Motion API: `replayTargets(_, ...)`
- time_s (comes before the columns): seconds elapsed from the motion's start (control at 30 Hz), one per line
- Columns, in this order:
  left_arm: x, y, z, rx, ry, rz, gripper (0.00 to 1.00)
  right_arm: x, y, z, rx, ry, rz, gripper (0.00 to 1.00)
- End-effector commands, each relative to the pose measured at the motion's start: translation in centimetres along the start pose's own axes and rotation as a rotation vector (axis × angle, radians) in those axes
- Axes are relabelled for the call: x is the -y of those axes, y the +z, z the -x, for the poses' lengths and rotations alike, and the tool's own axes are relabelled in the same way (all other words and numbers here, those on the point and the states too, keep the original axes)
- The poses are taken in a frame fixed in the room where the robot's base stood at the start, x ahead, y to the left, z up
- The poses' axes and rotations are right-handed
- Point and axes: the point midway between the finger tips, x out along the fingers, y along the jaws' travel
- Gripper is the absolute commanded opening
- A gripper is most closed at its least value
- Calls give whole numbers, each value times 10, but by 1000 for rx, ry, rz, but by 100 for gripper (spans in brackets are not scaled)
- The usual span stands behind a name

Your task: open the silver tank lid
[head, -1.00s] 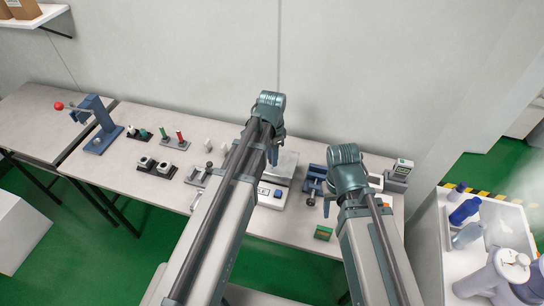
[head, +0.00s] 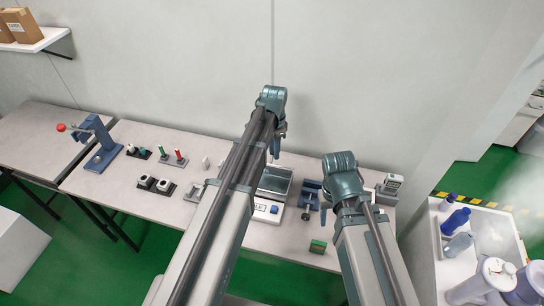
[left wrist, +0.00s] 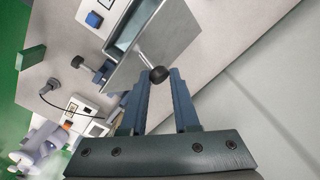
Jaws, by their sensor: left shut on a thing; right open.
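The silver tank (head: 262,207) is a pale box with a blue button on its front, in the middle of the table. Its dark inside shows in the head view, partly behind my left arm. In the left wrist view the silver lid (left wrist: 172,42) is tilted up from the tank (left wrist: 112,22), with a gap between them.
A blue clamp-like device (head: 309,196) stands just right of the tank, near my right gripper. A small green block (head: 317,246) lies at the front edge. A meter (head: 391,184) stands at the right end. A blue lever press (head: 97,145) and small stands are to the left.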

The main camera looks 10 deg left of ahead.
Motion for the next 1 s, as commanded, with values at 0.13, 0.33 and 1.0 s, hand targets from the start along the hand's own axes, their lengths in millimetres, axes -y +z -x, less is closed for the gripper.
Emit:
replayTargets(0.13, 20, -14, 2, -1, -12, 3, 0, 0, 0, 2, 0, 0, 0, 50)
replayTargets(0.33, 36, -29, 1, 0, -12, 4, 0, 0, 0, 1, 0, 0, 0, 50)
replayTargets(1.0, 76, -67, -21, 0, -13, 5, 0, 2, -1, -21, 0, 0, 0, 50)
